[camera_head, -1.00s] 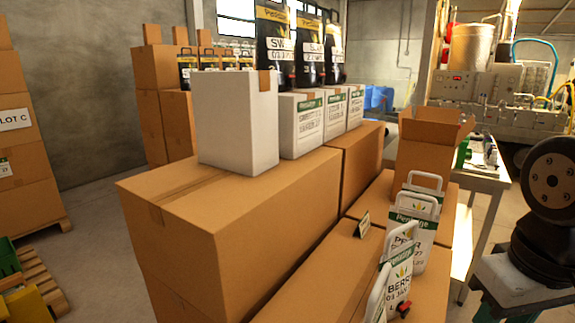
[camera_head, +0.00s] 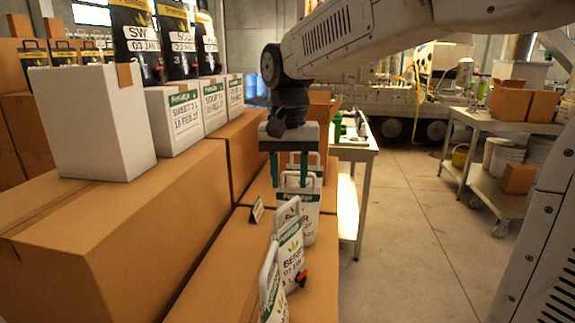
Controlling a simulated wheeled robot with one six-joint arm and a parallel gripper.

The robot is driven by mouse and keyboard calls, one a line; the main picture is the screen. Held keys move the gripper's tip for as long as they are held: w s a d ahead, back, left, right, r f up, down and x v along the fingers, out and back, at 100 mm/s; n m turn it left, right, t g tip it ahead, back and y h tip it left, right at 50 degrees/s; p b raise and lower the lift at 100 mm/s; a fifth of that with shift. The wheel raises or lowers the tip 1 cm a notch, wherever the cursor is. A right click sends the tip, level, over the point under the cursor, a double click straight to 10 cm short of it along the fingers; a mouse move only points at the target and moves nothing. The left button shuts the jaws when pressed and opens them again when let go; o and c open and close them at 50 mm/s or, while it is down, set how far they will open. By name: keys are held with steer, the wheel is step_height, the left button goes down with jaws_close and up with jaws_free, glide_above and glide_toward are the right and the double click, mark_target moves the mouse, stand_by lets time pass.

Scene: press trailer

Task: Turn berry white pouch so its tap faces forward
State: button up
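The berry white pouch (camera_head: 291,252) stands on the cardboard box in the lower middle, its label reading BERRY and its white handle up. Its red tap (camera_head: 302,279) sticks out low on the right side of its printed face. My gripper (camera_head: 289,183) points down with two green fingers spread apart. It appears above and beyond the berry pouch, in front of the farther pouches' handles; its exact depth is unclear. I see nothing held between the fingers. A nearer white pouch (camera_head: 272,291), seen nearly edge-on, partly covers the berry pouch's left side.
More white pouches (camera_head: 301,208) stand in a row behind. A small dark sign (camera_head: 256,211) is left of the row. White cartons (camera_head: 178,119) and dark pouches stand on higher boxes at left. A metal table (camera_head: 359,153) is beyond; the floor (camera_head: 405,235) at right is clear.

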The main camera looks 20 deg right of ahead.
mark_target(288, 203)
steer(key=shift+w+r+m, duration=0.5)
steer(key=shift+w+r, duration=0.05)
steer(key=shift+r, duration=0.35)
steer(key=shift+s+m, duration=0.2)
steer(key=shift+m, duration=0.1)
steer(key=m, duration=0.4)
steer(key=shift+f+m, duration=0.15)
steer(key=shift+m, duration=0.45)
step_height(288, 203, down, 10)
steer(key=shift+r, duration=0.1)
jaws_close()
